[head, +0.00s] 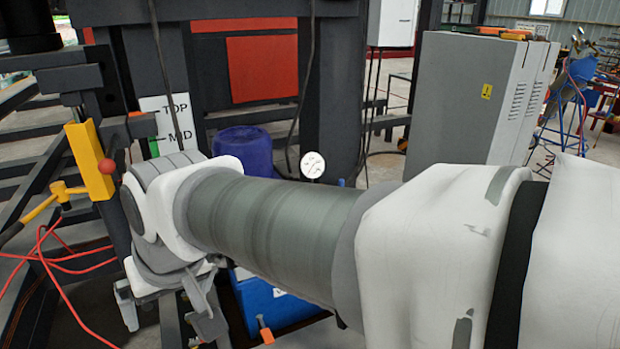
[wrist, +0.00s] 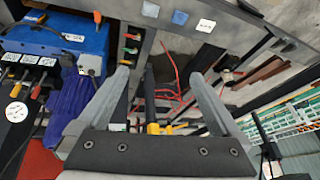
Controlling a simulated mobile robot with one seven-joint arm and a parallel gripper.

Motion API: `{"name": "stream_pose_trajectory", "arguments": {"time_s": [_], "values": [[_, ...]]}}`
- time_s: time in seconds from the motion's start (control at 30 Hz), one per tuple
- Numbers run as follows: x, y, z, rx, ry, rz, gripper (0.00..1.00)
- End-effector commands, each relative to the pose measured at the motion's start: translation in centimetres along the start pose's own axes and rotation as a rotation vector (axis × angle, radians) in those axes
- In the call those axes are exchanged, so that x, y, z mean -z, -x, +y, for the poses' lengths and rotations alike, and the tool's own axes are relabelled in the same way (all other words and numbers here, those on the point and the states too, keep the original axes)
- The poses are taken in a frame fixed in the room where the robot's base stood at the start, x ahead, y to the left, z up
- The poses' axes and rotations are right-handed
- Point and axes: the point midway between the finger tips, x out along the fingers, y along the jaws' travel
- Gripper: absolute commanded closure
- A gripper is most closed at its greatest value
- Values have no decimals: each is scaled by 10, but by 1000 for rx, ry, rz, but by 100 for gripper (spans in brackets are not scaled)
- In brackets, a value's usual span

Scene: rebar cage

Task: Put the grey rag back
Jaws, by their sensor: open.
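I cannot make out the grey rag in either view. My gripper (head: 166,310) hangs low at the left in the head view, partly hidden by my own arm. In the wrist view my gripper (wrist: 160,78) has its two fingers spread wide, with nothing between them. Beyond the fingers are a dark grey beam and red cable near the floor. My arm hides much of the middle and right of the head view.
A yellow clamp (head: 90,160) with a red ball stands by a dark post on the left. Red cables (head: 45,265) hang beside it. A blue bin (head: 243,150) stands behind my arm. A blue box (head: 270,305) is below it. A grey cabinet (head: 465,95) stands at the back right.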

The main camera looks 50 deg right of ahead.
Motion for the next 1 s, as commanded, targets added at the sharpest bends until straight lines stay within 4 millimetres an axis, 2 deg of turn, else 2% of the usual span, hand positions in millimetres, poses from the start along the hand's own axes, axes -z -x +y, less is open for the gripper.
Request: {"name": "stream_pose_trajectory", "arguments": {"time_s": [0.03, 0.13, 0.33, 0.73, 0.87, 1.0], "values": [[-9, 8, 3, -9, 44, 21, 0], [-23, 16, 9, -29, 118, 43, 0], [-35, 22, 15, -50, 182, 57, 0], [-33, 27, 14, -49, 183, 57, 0], [-26, 43, 12, -49, 183, 57, 0], [-13, 71, 8, -48, 183, 57, 0]]}}
